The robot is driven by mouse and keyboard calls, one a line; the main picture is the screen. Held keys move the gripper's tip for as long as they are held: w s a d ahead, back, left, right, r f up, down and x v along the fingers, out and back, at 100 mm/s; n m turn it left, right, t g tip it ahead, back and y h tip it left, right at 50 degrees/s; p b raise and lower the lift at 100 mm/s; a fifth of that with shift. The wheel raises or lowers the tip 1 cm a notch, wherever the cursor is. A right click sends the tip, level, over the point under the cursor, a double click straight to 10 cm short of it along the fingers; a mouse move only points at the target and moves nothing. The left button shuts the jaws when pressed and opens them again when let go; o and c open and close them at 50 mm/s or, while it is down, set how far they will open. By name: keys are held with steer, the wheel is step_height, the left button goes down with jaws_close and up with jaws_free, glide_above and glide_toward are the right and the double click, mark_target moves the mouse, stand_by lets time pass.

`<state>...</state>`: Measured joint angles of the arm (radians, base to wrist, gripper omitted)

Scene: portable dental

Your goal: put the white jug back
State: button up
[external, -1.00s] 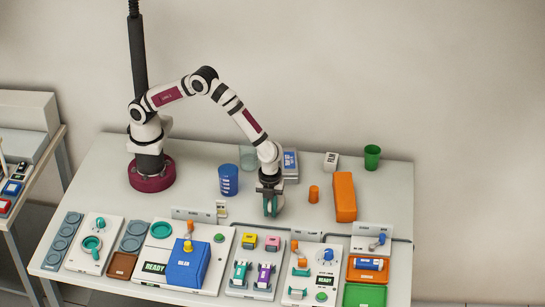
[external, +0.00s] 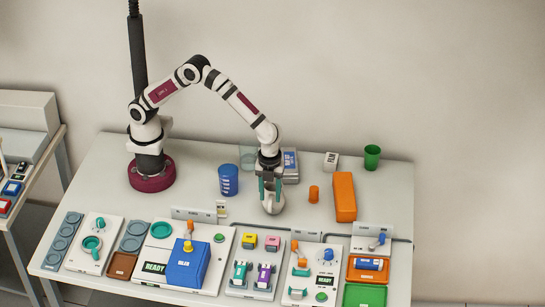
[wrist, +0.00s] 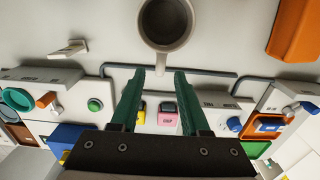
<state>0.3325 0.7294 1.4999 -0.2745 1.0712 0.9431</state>
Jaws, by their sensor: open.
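The white jug (external: 274,207) stands upright on the table under my gripper in the external view. In the wrist view I look down into the dark inside of the jug (wrist: 166,22) at the top edge, with its handle pointing toward my fingers. My gripper (external: 268,194) points down with its green fingers partly in front of and above the jug. In the wrist view my gripper (wrist: 159,73) is open and empty, with the handle lying between the line of the two fingertips.
A blue cup (external: 228,180) stands left of the jug. An orange cylinder (external: 314,194) and an orange box (external: 344,197) stand to the right, with a green cup (external: 372,157) behind. Device panels, including a blue block (external: 187,264), line the front. A cable runs in front of the jug.

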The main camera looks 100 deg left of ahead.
step_height(320, 180, up, 6)
steer(key=shift+f, duration=0.2)
steer(key=s+a+r+n+y, duration=0.1)
steer(key=s+a+r+n, duration=0.35)
steer(key=s+a, duration=0.35)
steer(key=s+a+r+n, duration=0.3)
steer(key=s+a+r, duration=0.25)
steer(key=s, duration=0.45)
steer(key=s+a+f+n, duration=0.1)
steer(key=s+a+n, duration=0.1)
steer(key=s, duration=0.4)
steer(key=s+a+f+n, duration=0.2)
steer(key=s+n, duration=0.1)
steer(key=s, duration=0.4)
steer(key=shift+a+y, duration=0.3)
steer(key=shift+a, duration=0.1)
